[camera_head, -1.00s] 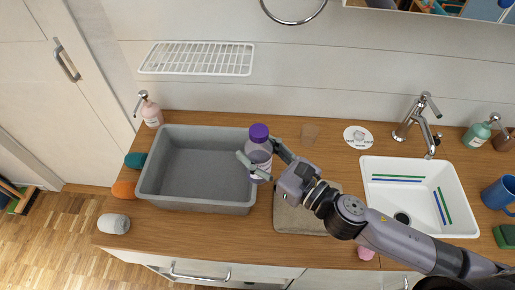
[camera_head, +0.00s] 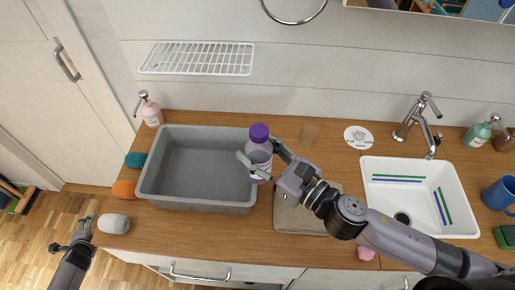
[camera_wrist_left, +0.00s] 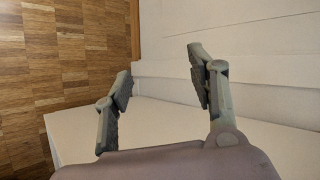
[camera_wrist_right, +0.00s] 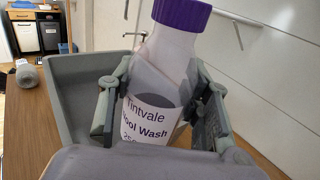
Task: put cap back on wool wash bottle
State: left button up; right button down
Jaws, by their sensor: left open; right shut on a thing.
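The wool wash bottle (camera_head: 258,150) is clear-grey with a white label reading "Wool Wash". A purple cap (camera_head: 259,131) sits on its top; in the right wrist view the cap (camera_wrist_right: 182,13) also covers the neck. My right gripper (camera_head: 262,163) is shut around the bottle's body, at the right end of the grey tub. The bottle looks upright in the head view; its base is hidden in the right wrist view. My left gripper (camera_head: 70,233) is open and empty, low at the left, off the counter's left end. The left wrist view shows its spread fingers (camera_wrist_left: 160,80).
The grey tub (camera_head: 150,190) stands on the wooden counter (camera_head: 130,233). Teal, orange and grey rounded things lie along its left side. A pink soap dispenser (camera_head: 151,112) stands behind. A grey-brown mat (camera_head: 300,222) and the white sink (camera_head: 455,205) are to the right.

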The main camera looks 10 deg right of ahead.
pick_arm(q)
jog(key=s+d+f+n+g+h, duration=0.1)
jog(key=s+d+f+n+g, duration=0.1)
jog(key=s+d+f, duration=0.45)
jog(key=s+d+f+n+g, duration=0.1)
jog(key=s+d+f+n, duration=0.2)
jog(key=s, duration=0.6)
jog(key=s+d+f+n+g+h, duration=0.1)
jog(key=s+d+f+g, duration=0.1)
jog(key=s+d+f, duration=0.5)
pick_arm(e)
jog(key=shift+r, duration=0.1)
pick_arm(q)
jog(key=s+d+f+n+g+h, duration=0.1)
jog(key=s+d+f+n+g, duration=0.2)
jog(key=s+d+n, duration=0.4)
jog(key=s+d, duration=0.6)
jog(key=s, duration=0.2)
jog(key=shift+s+d+f+h, duration=0.2)
jog(key=shift+s+d+h, duration=0.05)
jog(key=shift+d+h, duration=0.15)
